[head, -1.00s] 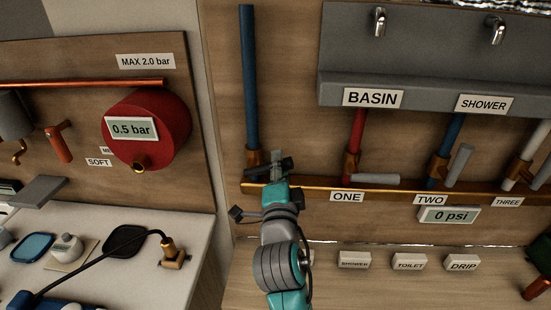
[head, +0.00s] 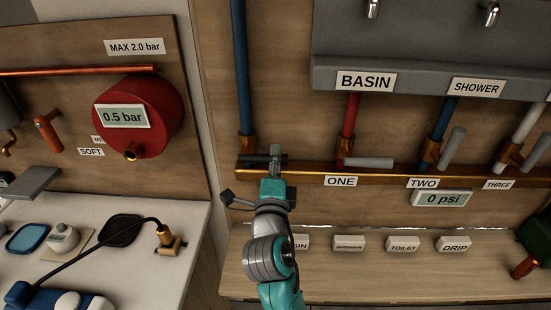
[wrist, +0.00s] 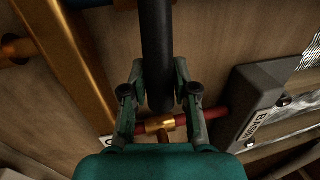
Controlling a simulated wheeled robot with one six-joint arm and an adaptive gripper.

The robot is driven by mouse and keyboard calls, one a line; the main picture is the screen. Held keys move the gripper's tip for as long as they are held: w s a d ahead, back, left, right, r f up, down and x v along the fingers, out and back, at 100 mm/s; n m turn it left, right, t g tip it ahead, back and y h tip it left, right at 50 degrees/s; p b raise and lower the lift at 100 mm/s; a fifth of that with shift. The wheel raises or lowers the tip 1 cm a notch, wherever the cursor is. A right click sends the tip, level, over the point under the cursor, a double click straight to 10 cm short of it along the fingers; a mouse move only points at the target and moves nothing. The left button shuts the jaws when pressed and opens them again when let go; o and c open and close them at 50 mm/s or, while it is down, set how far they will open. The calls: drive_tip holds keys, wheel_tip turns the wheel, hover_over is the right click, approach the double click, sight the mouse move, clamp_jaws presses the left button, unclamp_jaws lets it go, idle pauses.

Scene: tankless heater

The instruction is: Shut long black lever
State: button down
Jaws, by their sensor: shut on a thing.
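The long black lever (head: 256,160) is on the brass valve at the foot of the blue pipe (head: 240,70), at the left end of the brass manifold bar. In the head view it lies nearly level, along the bar and across the blue pipe. In the wrist view the black lever (wrist: 157,45) runs down from the top edge between the two fingers. My gripper (head: 277,153) is at the lever's right end. In the wrist view my gripper (wrist: 160,92) is shut around the lever's free end. My fingers partly hide the tip in the head view.
The brass manifold bar (head: 310,178) runs right, close below my gripper. A red pipe (head: 350,115) with a level grey lever (head: 369,162) stands to the right at ONE. The grey basin panel (head: 410,75) overhangs above. A red tank (head: 155,115) is on the left wall.

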drive_tip(key=shift+f, duration=0.15)
drive_tip(key=c, duration=0.9)
unclamp_jaws()
drive_tip(key=shift+o, duration=0.2)
drive_tip(key=s+f, duration=0.2)
drive_tip(key=s, duration=0.9)
drive_tip(key=shift+s+a+f, duration=0.15)
drive_tip(key=shift+s+a, duration=0.05)
drive_tip(key=shift+s, duration=0.2)
